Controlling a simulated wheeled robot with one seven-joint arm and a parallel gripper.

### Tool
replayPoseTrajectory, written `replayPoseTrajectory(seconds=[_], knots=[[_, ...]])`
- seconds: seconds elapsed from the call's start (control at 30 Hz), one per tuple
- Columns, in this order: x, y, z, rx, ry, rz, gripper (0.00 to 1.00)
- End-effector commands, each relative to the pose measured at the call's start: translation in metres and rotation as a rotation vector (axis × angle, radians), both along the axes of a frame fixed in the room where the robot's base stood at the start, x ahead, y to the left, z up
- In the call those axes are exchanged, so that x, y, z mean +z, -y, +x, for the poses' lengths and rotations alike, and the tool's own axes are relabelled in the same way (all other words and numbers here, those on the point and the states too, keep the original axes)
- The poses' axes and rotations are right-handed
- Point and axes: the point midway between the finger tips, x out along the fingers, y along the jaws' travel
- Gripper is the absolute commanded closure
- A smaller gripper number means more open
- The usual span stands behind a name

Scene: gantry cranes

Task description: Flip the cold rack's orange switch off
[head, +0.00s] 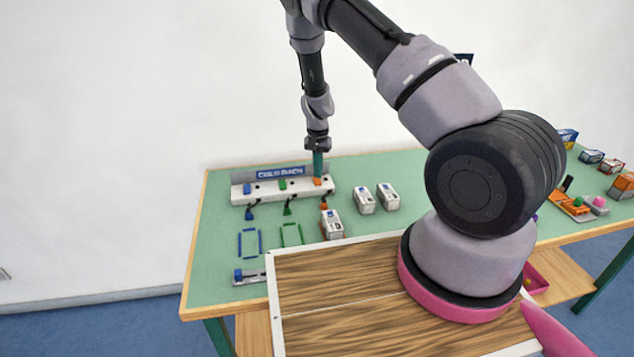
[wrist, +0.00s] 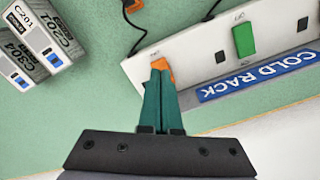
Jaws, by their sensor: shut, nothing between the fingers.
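The cold rack (head: 262,195) is a white strip with a blue "COLD RACK" sign along its back, on the green table. Its orange switch (head: 317,181) is at the right end in the head view. In the wrist view the orange switch (wrist: 165,67) shows just beyond my fingertips, partly covered by them. My gripper (head: 318,164) points down at this switch, shut and empty. In the wrist view its teal fingers (wrist: 161,78) are together, at or touching the switch; contact is not clear. The switch's tilt is hard to tell.
A green switch (wrist: 243,39) and a blue switch (head: 247,188) share the strip. Cables with coloured plugs hang from its front. White labelled boxes (head: 363,201) stand to the right and in front. Blue and green outlines (head: 249,243) mark bare table at the front left.

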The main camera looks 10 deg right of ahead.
Motion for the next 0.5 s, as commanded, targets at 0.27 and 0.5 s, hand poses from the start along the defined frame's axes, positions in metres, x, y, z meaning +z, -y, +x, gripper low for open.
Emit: replayPoseTrajectory(seconds=[0.27,0.5], knots=[[0.023,0.0,0.0,-0.001,0.0,0.001,1.0],[0.042,0.0,0.0,0.0,0.0,0.001,1.0]])
